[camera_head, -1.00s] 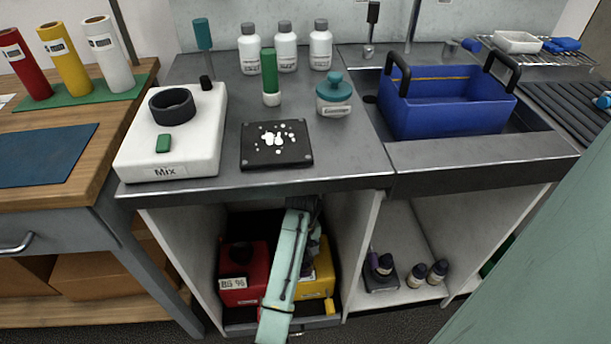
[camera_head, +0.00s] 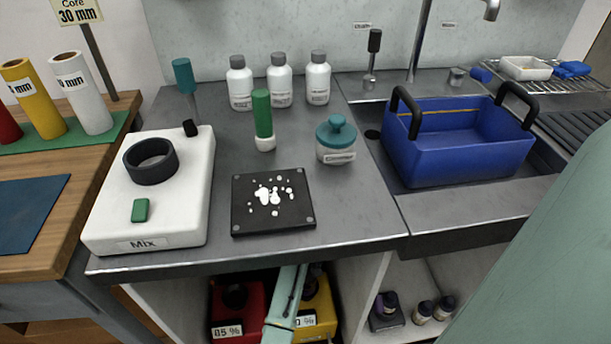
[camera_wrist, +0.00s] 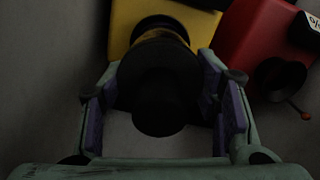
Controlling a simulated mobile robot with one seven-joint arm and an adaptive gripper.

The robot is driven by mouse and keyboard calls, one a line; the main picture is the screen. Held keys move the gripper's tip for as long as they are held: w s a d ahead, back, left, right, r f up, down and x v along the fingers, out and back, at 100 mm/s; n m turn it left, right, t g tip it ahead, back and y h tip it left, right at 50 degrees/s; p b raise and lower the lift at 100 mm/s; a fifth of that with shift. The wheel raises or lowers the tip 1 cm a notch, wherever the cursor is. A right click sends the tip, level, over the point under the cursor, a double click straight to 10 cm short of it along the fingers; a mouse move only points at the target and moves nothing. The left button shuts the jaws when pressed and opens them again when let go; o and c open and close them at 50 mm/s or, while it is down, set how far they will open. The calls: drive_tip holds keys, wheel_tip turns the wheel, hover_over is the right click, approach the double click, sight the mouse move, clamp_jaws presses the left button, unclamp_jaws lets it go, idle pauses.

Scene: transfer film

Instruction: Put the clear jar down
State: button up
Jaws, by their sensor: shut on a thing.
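In the wrist view my gripper (camera_wrist: 163,112) is shut on a dark-topped jar (camera_wrist: 158,88), its purple pads on either side. A see-through band with yellow showing in it is at the jar's far end, so it appears to be the clear jar. A yellow container (camera_wrist: 182,14) is just beyond it, and a red container (camera_wrist: 262,45) is at the right. I cannot tell whether the jar touches anything below. In the head view my forearm reaches into the cabinet under the counter; the gripper and held jar are hidden there.
The counter (camera_head: 350,215) overhangs the cabinet. On it stand a white mixer (camera_head: 185,205), a black plate with white bits (camera_head: 300,222), a teal-lidded jar (camera_head: 336,155) and several bottles. A blue basket (camera_head: 455,150) is in the sink. Small bottles (camera_head: 423,312) stand in the right compartment.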

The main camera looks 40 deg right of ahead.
drive_tip(key=shift+f, duration=1.9)
drive_tip(key=shift+f, duration=0.1)
drive_tip(key=o, duration=1.6)
wheel_tip(320, 180, up, 12)
drive_tip(key=shift+r, duration=0.15)
